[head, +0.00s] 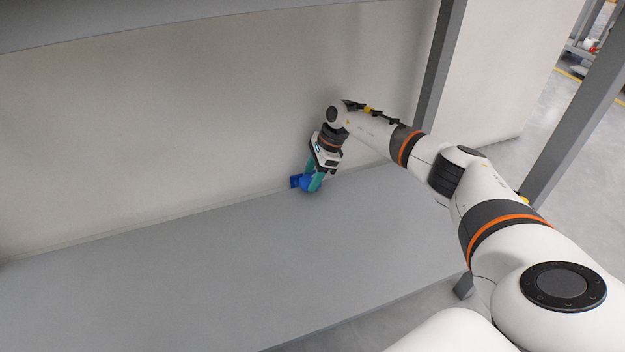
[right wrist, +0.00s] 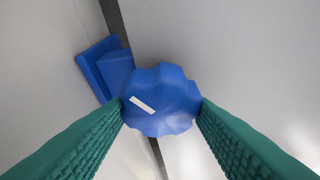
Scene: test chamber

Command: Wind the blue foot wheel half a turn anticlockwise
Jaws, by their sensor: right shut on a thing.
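The blue foot wheel (right wrist: 165,105) has a scalloped rim and a short white mark left of its middle in the right wrist view. A blue bracket (right wrist: 105,68) sits beside it at the upper left. In the head view the wheel (head: 310,186) is small, at the back of the grey shelf near the wall, partly hidden by my gripper. My right gripper (head: 315,182) reaches down to it. Its green fingers (right wrist: 162,112) are shut on the wheel, one on each side of the rim. My left gripper is not in view.
The grey shelf (head: 190,270) is bare to the left and in front. A pale wall (head: 180,120) stands close behind the wheel. Grey posts (head: 437,70) stand at the right, and a grey beam (head: 180,18) crosses the top.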

